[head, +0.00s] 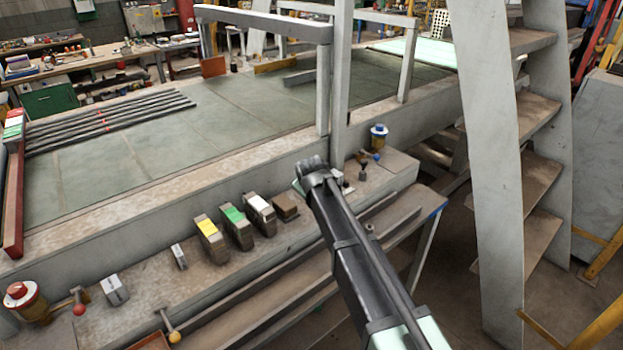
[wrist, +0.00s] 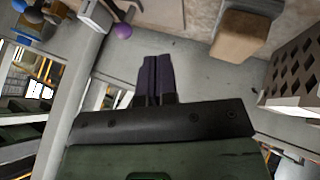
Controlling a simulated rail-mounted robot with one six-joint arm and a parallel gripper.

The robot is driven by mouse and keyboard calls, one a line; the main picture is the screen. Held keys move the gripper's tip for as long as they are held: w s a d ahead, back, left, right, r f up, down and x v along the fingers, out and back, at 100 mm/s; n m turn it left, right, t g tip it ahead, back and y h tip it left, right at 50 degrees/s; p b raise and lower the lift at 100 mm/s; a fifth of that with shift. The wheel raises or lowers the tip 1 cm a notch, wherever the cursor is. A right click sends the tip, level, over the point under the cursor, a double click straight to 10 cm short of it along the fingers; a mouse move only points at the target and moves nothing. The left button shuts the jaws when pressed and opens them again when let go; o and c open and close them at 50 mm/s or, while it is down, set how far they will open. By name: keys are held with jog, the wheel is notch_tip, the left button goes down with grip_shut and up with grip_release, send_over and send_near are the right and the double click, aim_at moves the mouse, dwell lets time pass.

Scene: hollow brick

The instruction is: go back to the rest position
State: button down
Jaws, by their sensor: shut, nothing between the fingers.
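My gripper (wrist: 155,75) shows in the wrist view with its two dark fingers together and nothing between them. The fingers point over a grey ledge surface. In the head view my arm reaches in from the lower right to the ledge, and its fingertips cannot be made out behind the wrist. In the wrist view the brown block (wrist: 240,38) lies to the right of the fingers, with a brick with diamond-shaped holes (wrist: 294,75) further right.
A grey upright post (head: 339,80) stands just behind the arm's end. A ladder (head: 490,140) stands at the right.

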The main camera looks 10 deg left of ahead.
jog(key=s+d+f+m+g+h, duration=0.1)
jog(key=s+d+m+g, duration=0.3)
jog(key=s+d, duration=1)
jog(key=s+d+f+m+g, duration=0.1)
jog(key=s+d+m+g, duration=0.2)
jog(key=s+d+m, duration=0.4)
jog(key=s+d, duration=0.4)
jog(key=d, duration=0.3)
jog(key=s+d, duration=0.4)
jog(key=d, duration=0.3)
jog(key=shift+s+d+f+g+h, duration=0.15)
jog(key=shift+d+f+g+h, duration=0.15)
jog(key=shift+f+g+h, duration=0.1)
jog(key=shift+r, duration=0.1)
